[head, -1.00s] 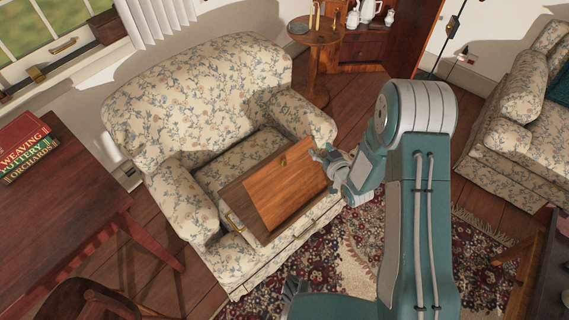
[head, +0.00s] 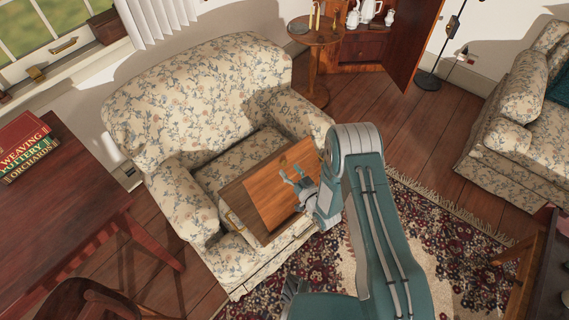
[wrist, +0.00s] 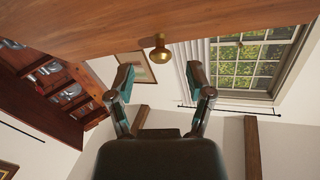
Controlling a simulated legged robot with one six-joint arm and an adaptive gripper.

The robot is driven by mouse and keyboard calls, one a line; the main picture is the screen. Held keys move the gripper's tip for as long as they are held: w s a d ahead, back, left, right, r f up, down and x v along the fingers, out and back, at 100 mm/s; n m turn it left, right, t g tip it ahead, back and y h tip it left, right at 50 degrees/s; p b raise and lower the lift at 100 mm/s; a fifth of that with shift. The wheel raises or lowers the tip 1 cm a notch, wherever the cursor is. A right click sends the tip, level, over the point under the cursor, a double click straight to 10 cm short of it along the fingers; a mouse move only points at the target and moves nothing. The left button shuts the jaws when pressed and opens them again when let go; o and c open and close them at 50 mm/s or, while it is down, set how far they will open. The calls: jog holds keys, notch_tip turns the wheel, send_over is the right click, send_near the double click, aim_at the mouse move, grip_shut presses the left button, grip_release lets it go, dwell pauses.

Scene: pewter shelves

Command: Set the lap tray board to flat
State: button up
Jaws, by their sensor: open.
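The lap tray rests across the armchair seat. Its lighter orange-brown board (head: 265,200) looks tilted up from the darker tray frame (head: 236,204); I cannot tell the exact angle. In the wrist view the board (wrist: 150,22) fills the top, with a round brass knob (wrist: 160,54) sticking out from it. In the wrist view my gripper (wrist: 160,77) is open, with one finger on each side of the knob's line. The knob looks just beyond the fingertips, and contact does not show.
The floral armchair (head: 205,85) surrounds the tray with its back and arms. A dark red table (head: 60,205) with books stands at the left. A small round table (head: 315,36) is behind. A patterned rug (head: 440,225) lies at the right, with open floor.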

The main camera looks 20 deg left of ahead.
aim_at(286, 165)
jog(key=shift+x, duration=1.8)
jog(key=shift+c, duration=0.3)
grip_shut()
